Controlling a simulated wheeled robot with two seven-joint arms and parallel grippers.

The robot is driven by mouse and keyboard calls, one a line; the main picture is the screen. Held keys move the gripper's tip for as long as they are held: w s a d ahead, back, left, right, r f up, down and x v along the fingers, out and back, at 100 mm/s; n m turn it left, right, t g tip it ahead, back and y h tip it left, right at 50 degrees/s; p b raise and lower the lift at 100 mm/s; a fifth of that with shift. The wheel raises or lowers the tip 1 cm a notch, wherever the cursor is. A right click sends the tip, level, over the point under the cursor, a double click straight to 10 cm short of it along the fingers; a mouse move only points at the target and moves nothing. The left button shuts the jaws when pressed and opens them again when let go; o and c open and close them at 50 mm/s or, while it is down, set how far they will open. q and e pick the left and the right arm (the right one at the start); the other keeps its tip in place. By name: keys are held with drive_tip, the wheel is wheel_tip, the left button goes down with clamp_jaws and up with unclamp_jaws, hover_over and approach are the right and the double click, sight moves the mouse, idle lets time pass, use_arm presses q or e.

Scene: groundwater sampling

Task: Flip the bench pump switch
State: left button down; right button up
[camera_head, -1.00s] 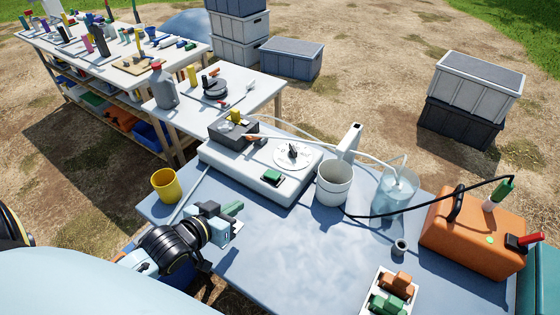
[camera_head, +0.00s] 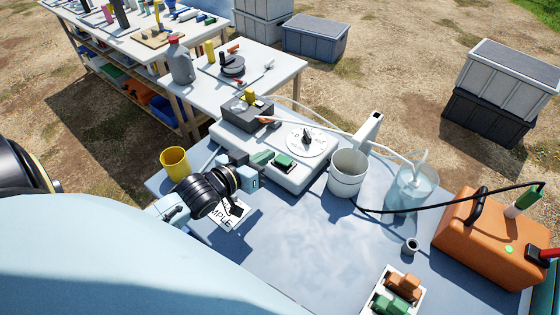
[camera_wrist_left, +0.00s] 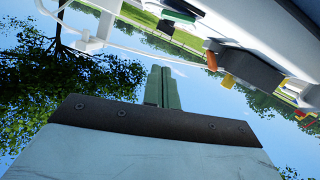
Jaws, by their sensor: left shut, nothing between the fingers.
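The bench pump (camera_head: 305,182) is a pale box at the back of the blue-grey table. It has a round white dial with a black knob (camera_head: 307,137) and a green rocker switch (camera_head: 284,162) near its front edge. My left gripper (camera_head: 264,157) has its green fingers shut and empty, just left of the switch. Whether the fingertips touch the pump cannot be told. In the left wrist view the shut fingers (camera_wrist_left: 162,88) point up at the sky, and the pump's white body (camera_wrist_left: 240,22) shows upside down above, with a dark green part, likely the switch (camera_wrist_left: 178,16). My right gripper is out of view.
A yellow cup (camera_head: 174,164) stands left of my arm. A white bucket (camera_head: 347,178) and a clear beaker (camera_head: 411,190) with tubing stand right of the pump. An orange case (camera_head: 490,240) and a tray of blocks (camera_head: 376,305) are at the right.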

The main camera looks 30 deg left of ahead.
use_arm(q)
hover_over(284, 160)
drive_tip(key=s, duration=0.2)
drive_tip(key=shift+s+a+f+b, duration=0.15)
drive_tip(key=shift+a+f+b, duration=0.15)
drive_tip(key=shift+f, duration=0.3)
drive_tip(key=f, duration=0.1)
drive_tip(key=f+b, duration=0.1)
drive_tip(key=f, duration=0.1)
drive_tip(key=shift+d+f, duration=0.2)
drive_tip(key=shift+d, duration=0.15)
drive_tip(key=shift+d+f, duration=0.1)
drive_tip(key=shift+f, duration=0.2)
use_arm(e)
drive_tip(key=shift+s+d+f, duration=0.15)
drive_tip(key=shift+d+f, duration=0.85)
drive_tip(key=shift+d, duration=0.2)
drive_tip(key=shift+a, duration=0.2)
